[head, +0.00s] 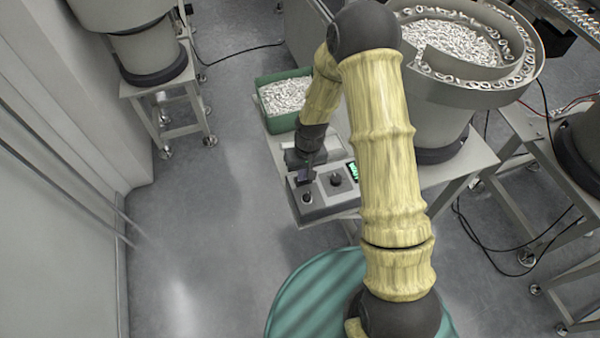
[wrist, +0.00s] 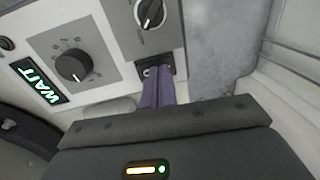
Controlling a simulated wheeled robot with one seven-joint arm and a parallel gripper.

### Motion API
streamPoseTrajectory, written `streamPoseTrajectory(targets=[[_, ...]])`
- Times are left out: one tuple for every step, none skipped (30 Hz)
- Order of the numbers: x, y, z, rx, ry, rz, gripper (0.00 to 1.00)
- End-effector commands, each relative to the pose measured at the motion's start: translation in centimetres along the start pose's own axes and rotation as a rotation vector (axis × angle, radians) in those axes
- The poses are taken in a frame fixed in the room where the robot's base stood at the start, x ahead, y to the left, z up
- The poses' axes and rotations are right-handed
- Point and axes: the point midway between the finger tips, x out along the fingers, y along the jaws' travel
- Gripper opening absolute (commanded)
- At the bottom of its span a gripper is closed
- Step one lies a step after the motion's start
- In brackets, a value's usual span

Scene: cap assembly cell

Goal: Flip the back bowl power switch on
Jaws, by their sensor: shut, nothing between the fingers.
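The grey control box (head: 326,196) stands on the corner of a table beside the large bowl feeder (head: 437,95). It also shows in the wrist view (wrist: 110,48), with a black dial, a rotary selector and a lit green display (wrist: 38,82) that seems to read WAIT. A small black power switch (wrist: 166,63) sits on the panel edge below the selector. My gripper (head: 304,176) is over the left part of the box. In the wrist view its fingers (wrist: 158,78) are together and empty, their tips at the switch and partly hiding it. I cannot tell contact or the switch's position.
A green bin (head: 262,112) of white parts stands behind the box on the same table. Another feeder (head: 150,55) on a stand is at the upper left. Open grey floor (head: 200,240) lies left of the box, up to the wall. Cables run on the floor at right.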

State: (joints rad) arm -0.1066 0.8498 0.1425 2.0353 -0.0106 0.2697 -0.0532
Motion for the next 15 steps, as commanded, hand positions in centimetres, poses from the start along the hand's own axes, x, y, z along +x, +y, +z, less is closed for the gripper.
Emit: streamPoseTrajectory(targets=[[-0.14, 0.2, 0.0, 0.001, 0.0, 0.0, 0.0], [-0.17, 0.29, 0.0, 0.001, 0.0, 0.0, 0.0], [-0.19, 0.39, 0.0, 0.001, 0.0, 0.0, 0.0], [-0.2, 0.44, 0.0, 0.001, 0.0, 0.0, 0.0], [-0.19, 0.46, 0.0, 0.0, 0.0, 0.0, 0.0], [-0.18, 0.47, 0.0, 0.0, 0.0, 0.0, 0.0], [-0.18, 0.47, 0.01, 0.0, 0.0, 0.0, 0.0], [-0.17, 0.46, 0.0, 0.0, 0.0, 0.0, 0.0], [-0.17, 0.46, 0.0, 0.0, 0.0, 0.0, 0.0], [-0.17, 0.46, 0.01, 0.0, 0.0, 0.0, 0.0], [-0.17, 0.49, 0.01, 0.0, 0.0, 0.0, 0.0], [-0.19, 0.56, 0.02, 0.001, 0.0, 0.0, 0.0], [-0.23, 0.58, 0.02, 0.001, 0.0, 0.0, 0.0], [-0.29, 0.59, 0.02, 0.002, 0.0, 0.0, 0.0], [-0.43, 0.56, 0.01, 0.002, 0.0, 0.0, 0.0]])
